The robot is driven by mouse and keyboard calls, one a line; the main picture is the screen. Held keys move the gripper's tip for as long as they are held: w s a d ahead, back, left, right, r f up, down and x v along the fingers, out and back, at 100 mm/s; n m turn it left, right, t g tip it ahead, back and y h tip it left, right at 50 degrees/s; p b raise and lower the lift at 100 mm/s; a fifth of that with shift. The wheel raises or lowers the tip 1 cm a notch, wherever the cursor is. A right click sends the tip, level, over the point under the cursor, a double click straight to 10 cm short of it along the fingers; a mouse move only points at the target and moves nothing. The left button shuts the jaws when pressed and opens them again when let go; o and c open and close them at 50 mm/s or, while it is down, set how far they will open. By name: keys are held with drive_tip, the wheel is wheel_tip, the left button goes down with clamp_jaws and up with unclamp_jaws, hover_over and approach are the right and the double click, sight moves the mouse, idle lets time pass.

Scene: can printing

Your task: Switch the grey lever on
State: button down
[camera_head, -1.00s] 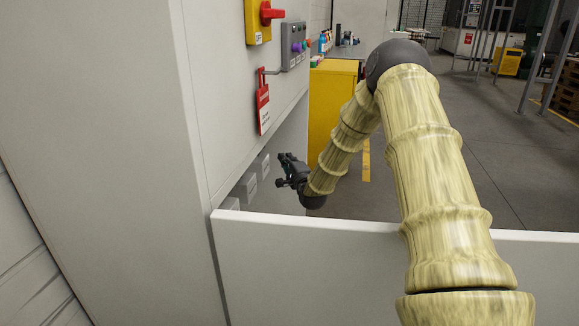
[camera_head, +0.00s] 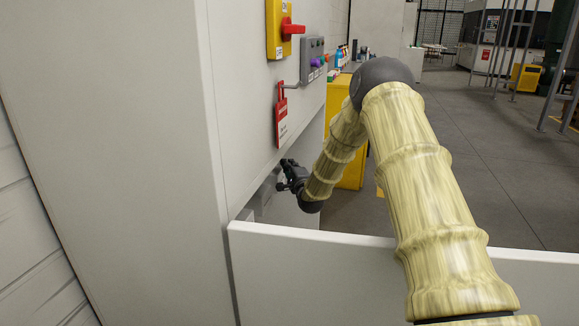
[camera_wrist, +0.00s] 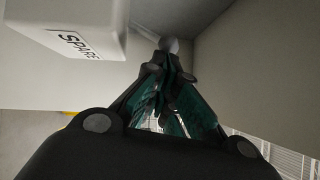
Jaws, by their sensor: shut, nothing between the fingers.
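My gripper (camera_head: 287,172) is beside the white cabinet wall, low down near a row of grey boxes (camera_head: 266,190). In the wrist view its dark fingers (camera_wrist: 167,68) are together with nothing held between them. A rounded grey knob (camera_wrist: 169,45) shows just beyond the fingertips. It may be the end of the grey lever, but the rest of it is hidden, and I cannot tell whether the fingers touch it. A box marked SPARE (camera_wrist: 85,35) is at the upper left of the wrist view.
Above on the cabinet are a red rotary switch (camera_head: 292,29) on a yellow plate, a grey button box (camera_head: 313,58) and a hanging red tag (camera_head: 281,122). A white low panel (camera_head: 330,270) stands in front. A yellow cabinet (camera_head: 343,105) is behind my arm; open floor lies right.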

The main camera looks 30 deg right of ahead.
drive_tip(key=shift+d+r+p, duration=0.2)
drive_tip(key=shift+r+p, duration=0.1)
drive_tip(key=shift+p, duration=0.1)
